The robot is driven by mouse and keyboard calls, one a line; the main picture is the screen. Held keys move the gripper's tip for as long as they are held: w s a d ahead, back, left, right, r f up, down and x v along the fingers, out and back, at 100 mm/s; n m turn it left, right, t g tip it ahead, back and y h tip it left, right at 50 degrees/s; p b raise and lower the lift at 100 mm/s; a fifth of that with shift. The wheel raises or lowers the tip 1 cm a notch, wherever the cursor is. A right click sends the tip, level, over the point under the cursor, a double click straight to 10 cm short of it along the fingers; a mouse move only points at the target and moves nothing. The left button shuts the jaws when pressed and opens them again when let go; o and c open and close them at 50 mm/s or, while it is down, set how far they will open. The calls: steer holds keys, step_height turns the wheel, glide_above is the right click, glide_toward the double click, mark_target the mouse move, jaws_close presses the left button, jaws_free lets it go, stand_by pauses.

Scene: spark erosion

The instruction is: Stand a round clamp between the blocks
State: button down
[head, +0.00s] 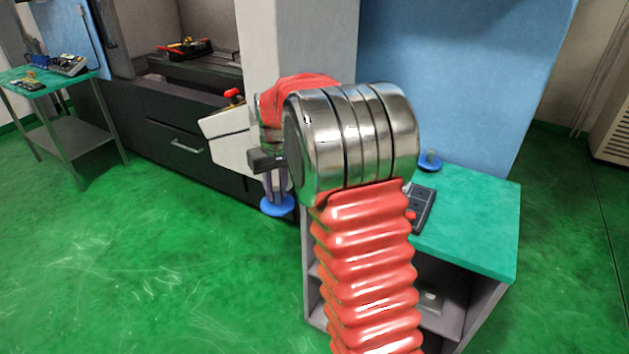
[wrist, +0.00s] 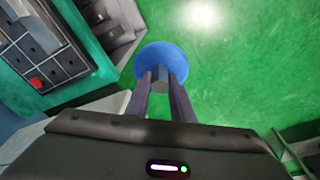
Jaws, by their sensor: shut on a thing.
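A round clamp with a blue disc and a grey stem (wrist: 161,62) is between the fingers of my gripper (wrist: 160,84) in the wrist view. In the head view its blue disc (head: 277,207) hangs below my gripper (head: 275,180), above the green floor and clear of the cart. A second round blue clamp (head: 430,161) stands on the cart's green top. Red and yellow items (head: 187,46) lie in the dark machine recess at the back; I cannot tell whether these include the blocks.
The green-topped cart (head: 480,215) stands at right, with a dark holed tray (head: 424,208) on it, partly hidden by my arm. The tray also shows in the wrist view (wrist: 40,45). A dark machine cabinet (head: 165,135) stands behind. Another green table (head: 60,82) is at far left.

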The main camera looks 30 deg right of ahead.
steer(key=a, duration=1.5)
steer(key=shift+w+a+f+n, duration=0.2)
steer(key=shift+w+f+n, duration=0.2)
steer(key=shift+d, duration=0.15)
